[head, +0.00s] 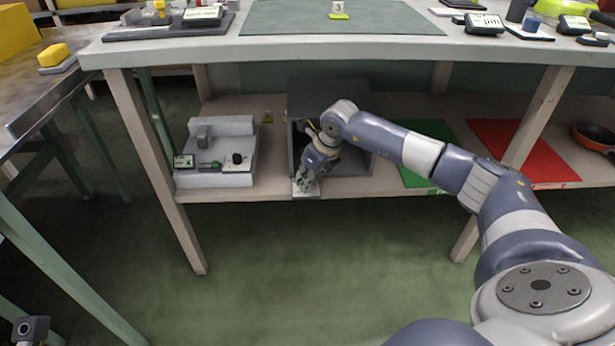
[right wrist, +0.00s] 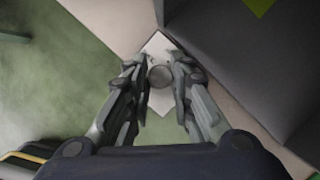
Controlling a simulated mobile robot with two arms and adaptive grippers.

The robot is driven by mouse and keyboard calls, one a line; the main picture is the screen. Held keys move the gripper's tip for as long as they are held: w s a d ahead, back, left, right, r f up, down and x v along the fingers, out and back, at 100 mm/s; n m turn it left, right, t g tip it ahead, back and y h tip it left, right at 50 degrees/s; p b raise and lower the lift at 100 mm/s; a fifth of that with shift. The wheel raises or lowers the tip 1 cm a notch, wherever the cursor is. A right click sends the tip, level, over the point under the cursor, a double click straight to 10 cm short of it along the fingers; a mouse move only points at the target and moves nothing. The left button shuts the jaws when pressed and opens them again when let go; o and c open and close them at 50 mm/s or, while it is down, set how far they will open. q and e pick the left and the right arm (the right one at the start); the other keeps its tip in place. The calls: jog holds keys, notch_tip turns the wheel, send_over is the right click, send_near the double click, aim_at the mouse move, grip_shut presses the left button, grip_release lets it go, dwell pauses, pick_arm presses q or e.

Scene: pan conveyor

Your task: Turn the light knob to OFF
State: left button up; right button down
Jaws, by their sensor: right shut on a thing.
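The light knob (right wrist: 160,76) is a round grey knob on a small white plate (right wrist: 157,45), seen in the right wrist view. The plate is at the front edge of the lower shelf, at the foot of a dark grey box (head: 345,165). My right gripper (head: 306,184) reaches down to it in the head view, and its fingers also show in the right wrist view (right wrist: 160,80), one on each side of the knob. It is shut on the knob. The fingers hide the knob in the head view. Any marks for the knob's setting cannot be read.
A light grey fixture (head: 220,150) stands left of the dark box on the shelf (head: 400,184). A green mat (head: 425,175) and a red mat (head: 525,150) lie to the right, with a pan (head: 594,135) beyond. The tabletop (head: 335,50) overhangs the arm.

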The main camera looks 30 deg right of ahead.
jog(key=c, duration=1.5)
grip_release()
jog(key=shift+o, duration=0.4)
jog(key=v, duration=1.2)
